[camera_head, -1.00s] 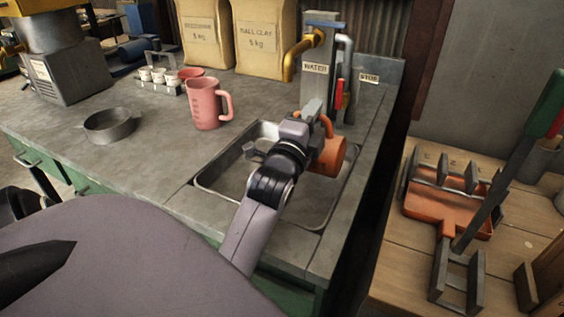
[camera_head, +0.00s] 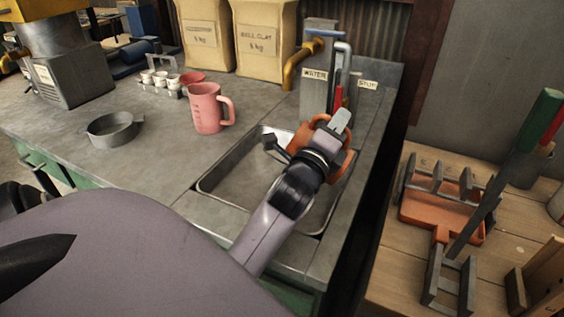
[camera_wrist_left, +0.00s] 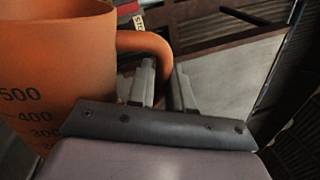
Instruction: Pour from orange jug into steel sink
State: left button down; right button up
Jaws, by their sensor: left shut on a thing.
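My left gripper (camera_head: 325,130) is shut on the handle of the orange jug (camera_head: 305,138), above the back right part of the steel sink (camera_head: 235,180). In the head view the gripper and wrist hide much of the jug. The left wrist view shows the jug (camera_wrist_left: 60,55) close up with dark volume marks, and the gripper fingers (camera_wrist_left: 162,85) at its handle. The jug looks tilted, as the wrist view's background is turned. Its mouth and contents are hidden, and I see no stream of liquid. My right gripper is not in view.
A water tap (camera_head: 300,62) with a grey post stands behind the sink, close to the jug. A pink jug (camera_head: 207,108) and a grey round pan (camera_head: 114,128) stand left of the sink. A wooden bench (camera_head: 395,262) with an orange tray (camera_head: 430,212) is at the right.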

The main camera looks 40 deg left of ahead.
aim_at(350, 136)
pick_arm(q)
jog(key=d+m+p, duration=0.1)
jog(key=m, duration=0.1)
jog(key=d+m+h+p, duration=0.1)
jog(key=m+p, duration=0.1)
jog(key=shift+w, duration=0.3)
jog(key=shift+w+d+f+m+p, duration=0.15)
jog(key=shift+d+f+m+p, duration=0.25)
jog(key=shift+m, duration=0.4)
jog(key=shift+f, duration=0.1)
jog(key=shift+f+m+h+p, duration=0.3)
jog(key=shift+m+h+p, duration=0.1)
jog(key=shift+m, duration=0.4)
jog(key=f+m+p, duration=0.1)
jog(key=f+m, duration=0.1)
jog(key=m, duration=0.1)
jog(key=shift+d+f+m+g+p, duration=0.2)
jog(key=shift+m+g+p, duration=0.1)
jog(key=shift+g+p, duration=0.1)
jog(key=shift+w+f, duration=0.1)
jog(key=shift+f, duration=0.2)
